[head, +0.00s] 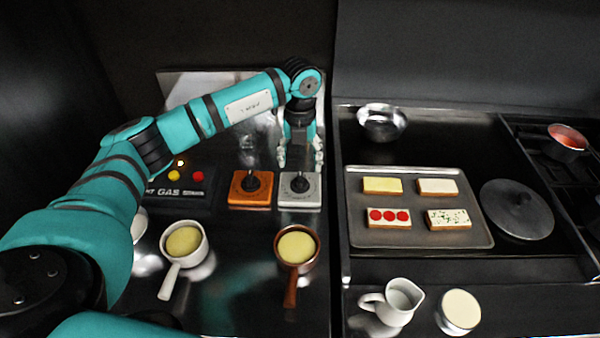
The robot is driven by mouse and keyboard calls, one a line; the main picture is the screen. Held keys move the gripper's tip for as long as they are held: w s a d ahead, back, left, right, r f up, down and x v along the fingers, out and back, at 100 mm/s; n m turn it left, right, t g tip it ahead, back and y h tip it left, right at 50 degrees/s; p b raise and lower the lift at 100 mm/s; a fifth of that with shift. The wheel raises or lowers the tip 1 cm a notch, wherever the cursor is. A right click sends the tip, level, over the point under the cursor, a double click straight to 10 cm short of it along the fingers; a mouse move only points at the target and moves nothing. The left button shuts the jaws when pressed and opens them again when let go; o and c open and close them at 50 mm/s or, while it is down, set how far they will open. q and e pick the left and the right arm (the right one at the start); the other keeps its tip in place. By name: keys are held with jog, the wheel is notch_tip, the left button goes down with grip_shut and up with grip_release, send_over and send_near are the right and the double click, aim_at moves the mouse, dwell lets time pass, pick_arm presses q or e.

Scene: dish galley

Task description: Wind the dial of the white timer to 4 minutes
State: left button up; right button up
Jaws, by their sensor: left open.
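The white timer (300,203) stands on the dark counter, with a black dial (300,183) on its top. The marks around the dial are too small to read. My left gripper (301,162) points down, open and empty, its fingers spread just behind and above the dial in the picture. I cannot tell how high it is above the timer, and I see no contact with the dial. My right gripper is not in view.
An orange timer (250,199) with a similar black knob stands close left of the white one. The gas panel (182,197) is further left. A white pan (170,276) and brown pan (291,269) stand in front. A tray (417,237) of toasts lies right.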

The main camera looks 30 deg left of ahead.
aim_at(300, 177)
pick_arm(q)
notch_tip(300, 177, down, 7)
jog(key=shift+r+p, duration=0.1)
jog(key=shift+p, duration=0.6)
jog(key=c, duration=1.2)
